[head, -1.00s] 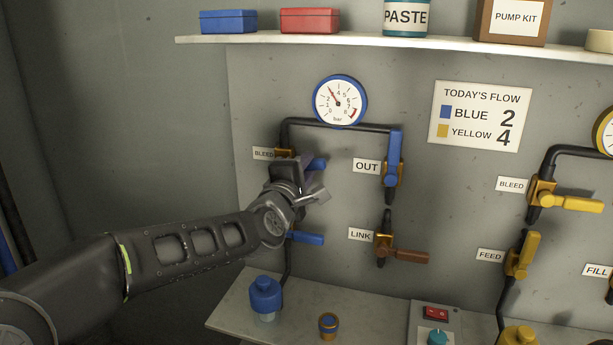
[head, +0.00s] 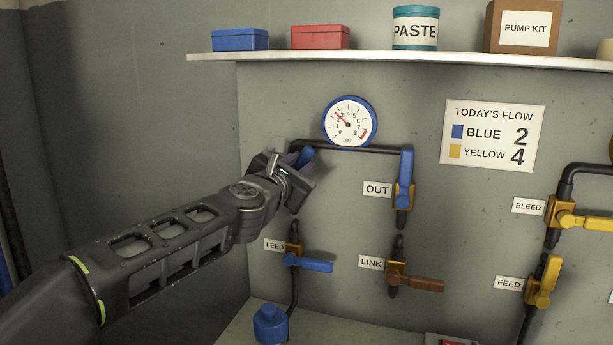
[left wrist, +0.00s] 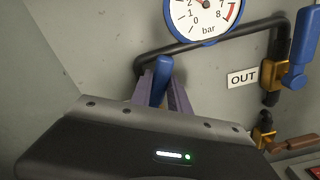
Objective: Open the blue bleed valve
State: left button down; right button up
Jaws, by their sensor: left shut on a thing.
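The blue bleed valve's handle (head: 304,157) is at the left end of the black pipe under the blue gauge (head: 349,122). My left gripper (head: 297,163) is shut on this handle and hides the valve body and its label. In the left wrist view, the blue handle (left wrist: 160,80) stands nearly upright between the two purple-grey fingers. The gauge needle points to the upper left, at the low numbers. My right gripper is in neither view.
Close by are the blue OUT valve (head: 404,185), the blue FEED valve (head: 308,262) below, and the brown LINK valve (head: 425,284). A shelf (head: 400,58) with boxes runs above. Yellow valves (head: 585,222) are at the right. The wall to the left is bare.

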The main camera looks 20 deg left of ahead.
pick_arm(q)
jog(key=shift+w+a+r+n+b, duration=0.15)
jog(key=shift+a+n, duration=0.45)
jog(key=shift+n, duration=0.4)
jog(key=shift+s+a+r+n+b, duration=0.1)
jog(key=shift+a+n, duration=0.45)
jog(key=shift+n, duration=0.45)
jog(key=shift+w+a+r+n+b, duration=0.15)
jog(key=shift+a+n, duration=0.45)
jog(key=shift+n, duration=0.4)
jog(key=c, duration=1.2)
grip_release()
jog(key=shift+c, duration=0.2)
jog(key=shift+s, duration=0.2)
jog(key=s, duration=0.7)
jog(key=shift+s+a, duration=0.25)
